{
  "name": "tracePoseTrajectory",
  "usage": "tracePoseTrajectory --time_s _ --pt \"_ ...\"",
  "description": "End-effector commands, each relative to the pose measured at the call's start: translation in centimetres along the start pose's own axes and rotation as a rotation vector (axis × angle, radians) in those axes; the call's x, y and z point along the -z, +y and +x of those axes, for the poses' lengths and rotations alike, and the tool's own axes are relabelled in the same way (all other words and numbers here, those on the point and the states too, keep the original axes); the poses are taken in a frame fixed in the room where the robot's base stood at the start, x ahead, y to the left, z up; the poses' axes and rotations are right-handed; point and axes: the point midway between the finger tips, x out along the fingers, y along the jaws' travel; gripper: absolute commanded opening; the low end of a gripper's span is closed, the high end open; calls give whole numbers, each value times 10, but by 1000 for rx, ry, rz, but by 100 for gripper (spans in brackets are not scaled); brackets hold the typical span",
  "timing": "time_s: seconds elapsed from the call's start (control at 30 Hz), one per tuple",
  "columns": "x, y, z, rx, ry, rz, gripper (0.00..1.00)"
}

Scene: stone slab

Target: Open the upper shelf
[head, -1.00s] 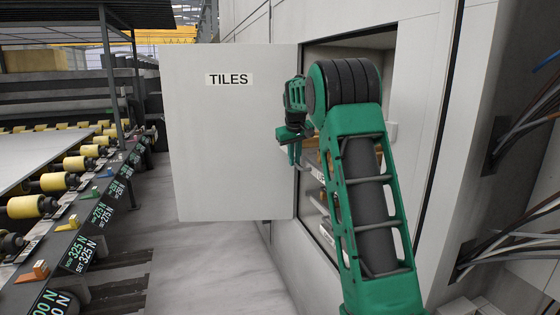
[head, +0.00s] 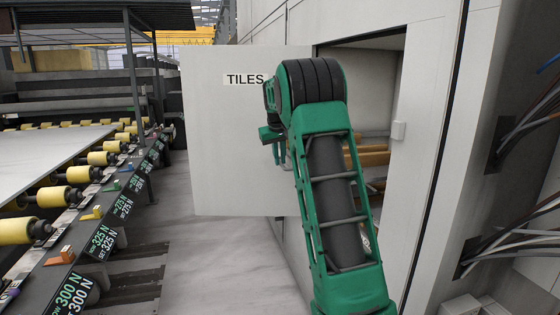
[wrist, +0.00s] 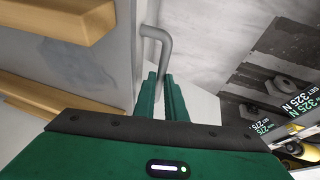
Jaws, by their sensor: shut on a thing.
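The cabinet door (head: 225,150) is a flat pale panel marked TILES, standing swung out from the wall. The cabinet opening (head: 362,85) shows behind my arm, with wooden pieces inside. My gripper (head: 284,155) is in front of the right part of the door, and my arm hides some of the door and opening. In the wrist view, the fingers of my gripper (wrist: 162,78) are close together around the lower end of a bent grey handle bar (wrist: 155,36). The fingers cover the gripped part of the bar.
Wooden boards (wrist: 60,95) lie at the left in the wrist view. A roller conveyor (head: 75,180) with yellow rollers and force displays runs along the left. Loose cables (head: 525,110) hang at the right. The floor (head: 205,265) between conveyor and cabinet is clear.

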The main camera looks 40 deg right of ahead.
Motion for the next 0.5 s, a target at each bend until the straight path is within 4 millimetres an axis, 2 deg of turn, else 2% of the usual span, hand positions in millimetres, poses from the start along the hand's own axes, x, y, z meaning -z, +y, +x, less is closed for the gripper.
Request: tracePoseTrajectory --time_s 0.07,0.1,0.17,0.2,0.5 --pt "-3 1 0 1 -10 2 0" --pt "-4 2 0 0 -10 2 13" --pt "-3 3 0 0 -9 3 27" --pt "-3 3 1 0 -9 3 29" --pt "-2 6 0 -2 -6 5 29"
